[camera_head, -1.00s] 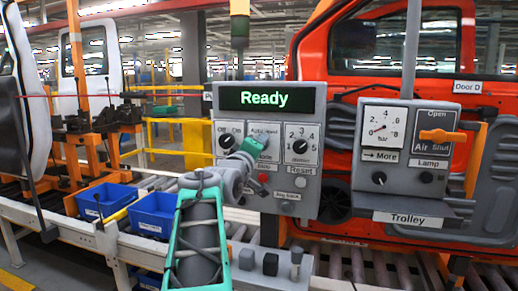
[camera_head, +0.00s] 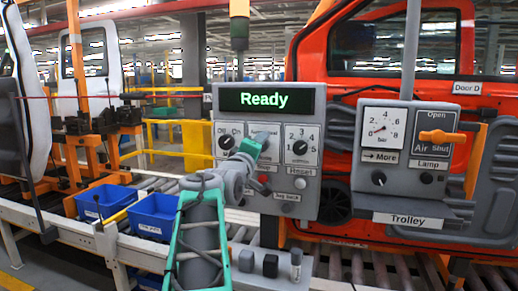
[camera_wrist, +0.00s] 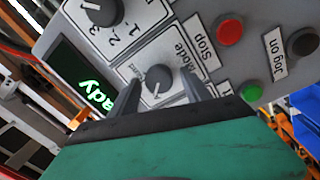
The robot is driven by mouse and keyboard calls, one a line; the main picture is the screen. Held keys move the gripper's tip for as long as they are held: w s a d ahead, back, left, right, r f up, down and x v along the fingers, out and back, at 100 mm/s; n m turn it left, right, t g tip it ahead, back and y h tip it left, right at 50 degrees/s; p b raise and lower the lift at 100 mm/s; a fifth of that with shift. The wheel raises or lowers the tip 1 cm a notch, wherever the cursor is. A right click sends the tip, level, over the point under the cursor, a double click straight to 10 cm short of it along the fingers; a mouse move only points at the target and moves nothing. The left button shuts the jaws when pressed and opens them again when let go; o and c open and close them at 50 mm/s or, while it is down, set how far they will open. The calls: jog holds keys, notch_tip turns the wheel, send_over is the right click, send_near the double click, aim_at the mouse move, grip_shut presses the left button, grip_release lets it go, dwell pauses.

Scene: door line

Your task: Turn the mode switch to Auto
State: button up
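The mode switch is a dark round knob (camera_wrist: 158,77) on a white plate marked Mode in the wrist view. A white pointer line on it runs toward the bottom of that picture. My gripper (camera_wrist: 162,92) is open, with one grey finger on each side of the knob and gaps showing. I cannot tell how far the fingertips reach along the knob. In the head view my gripper (camera_head: 262,137) is at the middle plate of the grey control panel (camera_head: 222,178) and hides the switch and most of its labels. The panel display (camera_head: 265,98) reads Ready.
An Off/On knob (camera_head: 226,142) is close on the left and a numbered knob (camera_head: 300,147) on the right. Red (camera_wrist: 230,32) and green (camera_wrist: 251,92) buttons are near my fingers. A trolley panel with an orange handle (camera_head: 440,136) stands at the right.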

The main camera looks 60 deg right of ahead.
jog(key=s+a+b, duration=0.1)
jog(key=a, duration=0.6)
jog(key=shift+a+f+b, duration=0.3)
jog(key=shift+a+b, duration=0.05)
jog(key=shift+b, duration=0.05)
jog(key=w+a+f+n+t+y+p, duration=0.1)
jog(key=w+a+f+t+y+p, duration=0.15)
jog(key=w+a+f+y, duration=0.6)
jog(key=w+a+f+n+t+y+p, duration=0.1)
jog(key=w+a+f+t+y, duration=0.2)
jog(key=w+a+f, duration=0.95)
jog(key=s+a+f+g+y+p, duration=0.1)
jog(key=s+a+f, duration=0.3)
jog(key=a, duration=0.5)
jog(key=s+a+f+g+y+p, duration=0.1)
jog(key=s+a+f+y, duration=0.3)
jog(key=a, duration=0.5)
jog(key=s+a+f+n+g+y, duration=0.1)
jog(key=s+a+f+g+y, duration=0.1)
jog(key=s+a, duration=0.4)
jog(key=a+f+g, duration=0.1)
jog(key=a+f, duration=0.1)
jog(key=a, duration=0.1)
jog(key=shift+s+a+f+p, duration=0.15)
jog(key=shift+a+f+p, duration=0.2)
jog(key=shift+f+p, duration=0.05)
